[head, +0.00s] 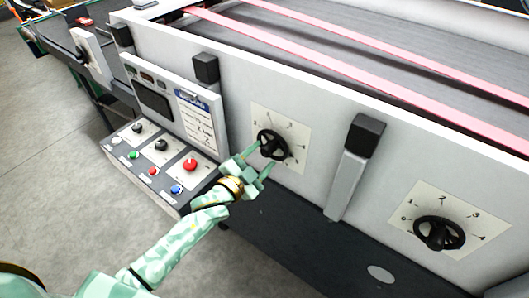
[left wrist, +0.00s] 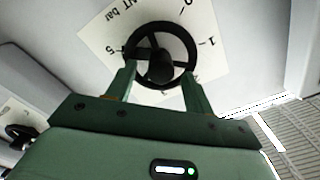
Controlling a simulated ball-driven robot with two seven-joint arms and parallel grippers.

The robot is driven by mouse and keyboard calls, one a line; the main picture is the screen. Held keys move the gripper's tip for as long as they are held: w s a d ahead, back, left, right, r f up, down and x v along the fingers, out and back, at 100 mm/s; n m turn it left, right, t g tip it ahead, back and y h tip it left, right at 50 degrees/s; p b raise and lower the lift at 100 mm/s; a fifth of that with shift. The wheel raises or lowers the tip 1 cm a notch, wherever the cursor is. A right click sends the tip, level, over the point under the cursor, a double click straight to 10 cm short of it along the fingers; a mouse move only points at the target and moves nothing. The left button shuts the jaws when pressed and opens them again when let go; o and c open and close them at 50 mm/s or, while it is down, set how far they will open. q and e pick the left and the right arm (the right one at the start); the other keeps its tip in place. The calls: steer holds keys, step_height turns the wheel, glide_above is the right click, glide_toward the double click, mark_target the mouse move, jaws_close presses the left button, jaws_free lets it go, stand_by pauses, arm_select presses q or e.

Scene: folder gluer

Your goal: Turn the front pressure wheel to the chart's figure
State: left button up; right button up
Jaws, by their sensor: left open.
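The front pressure wheel (head: 272,145) is a black spoked handwheel on a white dial plate (head: 294,128) on the machine's side wall. In the left wrist view, the wheel (left wrist: 188,45) shows close up, with "NT bar" and figures printed upside down around it. My left gripper (head: 263,158) is open, its fingers reaching up to the wheel's lower rim, one on each side of the hub in the left wrist view (left wrist: 160,72). I cannot tell whether they touch the rim. The chart (head: 203,123) is a white sheet with a blue heading; its writing is too small to read surely. My right gripper is out of view.
A second black handwheel (head: 438,233) with its own dial is at the lower right. A black-capped grey lever or bracket (head: 354,165) stands between the wheels. A control box (head: 160,160) with coloured buttons is left of my gripper. Pink belts (head: 330,65) run along the top.

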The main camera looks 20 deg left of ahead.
arm_select(q)
steer(key=shift+x, duration=0.85)
steer(key=c, duration=1)
steer(key=shift+o, duration=0.2)
steer(key=n+p, duration=0.3)
steer(key=n, duration=0.1)
steer(key=shift+n, duration=0.3)
steer(key=n+p, duration=0.1)
steer(key=n, duration=0.2)
steer(key=shift+p, duration=0.3)
steer(key=shift+f+n+p, duration=0.1)
steer(key=shift+n+p, duration=0.25)
steer(key=shift+n, duration=0.75)
